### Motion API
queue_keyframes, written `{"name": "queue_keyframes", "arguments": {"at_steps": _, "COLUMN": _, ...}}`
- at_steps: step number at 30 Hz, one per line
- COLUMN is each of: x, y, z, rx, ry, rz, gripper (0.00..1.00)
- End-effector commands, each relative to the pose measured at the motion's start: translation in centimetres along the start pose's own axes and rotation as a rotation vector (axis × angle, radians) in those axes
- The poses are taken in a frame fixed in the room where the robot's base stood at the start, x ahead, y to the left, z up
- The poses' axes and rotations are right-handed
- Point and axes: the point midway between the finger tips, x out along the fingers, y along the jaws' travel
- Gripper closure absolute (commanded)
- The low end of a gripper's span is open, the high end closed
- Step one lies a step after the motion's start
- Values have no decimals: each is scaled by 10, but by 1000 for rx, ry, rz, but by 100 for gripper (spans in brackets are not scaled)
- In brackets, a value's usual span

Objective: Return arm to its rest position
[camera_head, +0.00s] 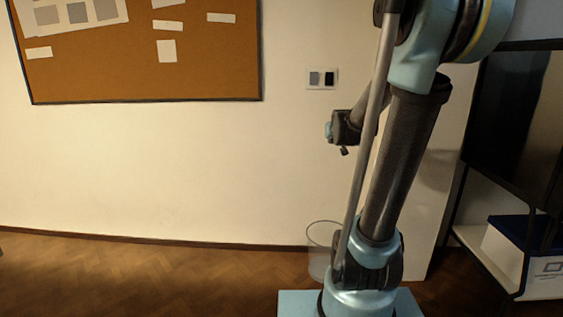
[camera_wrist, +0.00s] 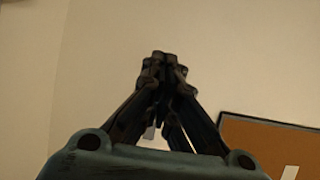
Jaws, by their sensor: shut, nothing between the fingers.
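My gripper (camera_wrist: 163,62) is in the middle of the wrist view, its dark fingers drawn together at the tips with nothing between them. It points at a plain cream wall and touches nothing that I can see. In the head view my arm rises from its base at the lower right and leans up past the top edge. A dark wrist part shows beside the arm, in front of the wall; the fingertips cannot be made out there.
A cork board (camera_head: 150,65) with pinned papers hangs on the wall; its corner shows in the wrist view (camera_wrist: 262,140). A switch plate (camera_head: 322,78) is near my arm. A wire bin (camera_head: 318,262) stands behind my base. A shelf (camera_head: 482,262) holds a box at right. The left floor is clear.

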Motion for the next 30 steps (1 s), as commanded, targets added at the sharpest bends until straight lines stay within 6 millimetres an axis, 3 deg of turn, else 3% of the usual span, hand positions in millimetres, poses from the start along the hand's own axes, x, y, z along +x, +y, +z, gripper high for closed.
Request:
{"name": "queue_keyframes", "arguments": {"at_steps": 24, "x": -204, "y": -8, "z": 278, "rx": -31, "ry": -733, "rz": -27, "gripper": 100}}
{"name": "queue_keyframes", "arguments": {"at_steps": 30, "x": -239, "y": -8, "z": 322, "rx": -37, "ry": -855, "rz": -32, "gripper": 100}}
